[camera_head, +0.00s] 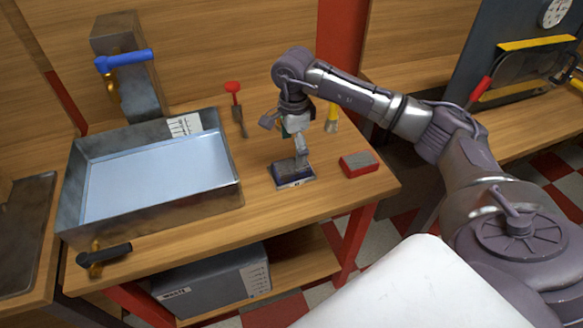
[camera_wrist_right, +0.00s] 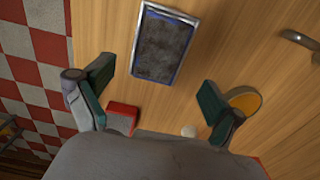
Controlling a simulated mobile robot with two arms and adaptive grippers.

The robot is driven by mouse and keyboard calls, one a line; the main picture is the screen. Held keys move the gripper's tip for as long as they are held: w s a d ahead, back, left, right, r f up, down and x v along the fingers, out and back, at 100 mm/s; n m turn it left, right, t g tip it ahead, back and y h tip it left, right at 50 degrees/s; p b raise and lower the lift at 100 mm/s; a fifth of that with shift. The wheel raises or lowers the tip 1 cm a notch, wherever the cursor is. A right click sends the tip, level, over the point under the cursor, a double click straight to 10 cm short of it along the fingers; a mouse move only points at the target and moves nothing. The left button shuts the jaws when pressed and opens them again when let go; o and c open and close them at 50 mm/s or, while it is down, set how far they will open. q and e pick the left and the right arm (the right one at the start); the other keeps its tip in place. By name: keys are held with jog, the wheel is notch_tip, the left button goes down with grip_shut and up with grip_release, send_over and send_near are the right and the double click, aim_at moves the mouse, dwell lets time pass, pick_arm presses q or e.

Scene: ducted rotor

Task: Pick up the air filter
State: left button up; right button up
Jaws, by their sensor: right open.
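The air filter (camera_head: 293,174) appears to be the dark, flat rectangular block with a pale frame, lying on the wooden bench right of the metal basin. In the right wrist view it shows as a dark panel (camera_wrist_right: 163,45) with a silver and blue rim, just beyond my fingers. My right gripper (camera_head: 298,150) is above the block, pointing down, and partly covers it. In the right wrist view my right gripper (camera_wrist_right: 156,80) is open, with its two green-padded fingers wide apart and nothing between them. My left gripper is not in view.
A red block with a grey top (camera_head: 360,164) lies close right of the filter. The metal basin (camera_head: 240,192) stands at left. A red-handled tool (camera_head: 235,98) and a yellow-handled brush (camera_head: 332,118) are behind. The bench front is clear.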

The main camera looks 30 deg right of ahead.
aim_at(292, 165)
jog(key=shift+a+f+p, duration=0.15)
jog(key=shift+f+p, duration=0.2)
jog(key=shift+f, duration=1.1)
jog(key=shift+a+f+p, duration=0.1)
jog(key=shift+f+p, duration=0.2)
jog(key=shift+f, duration=1.15)
jog(key=c, duration=1.3)
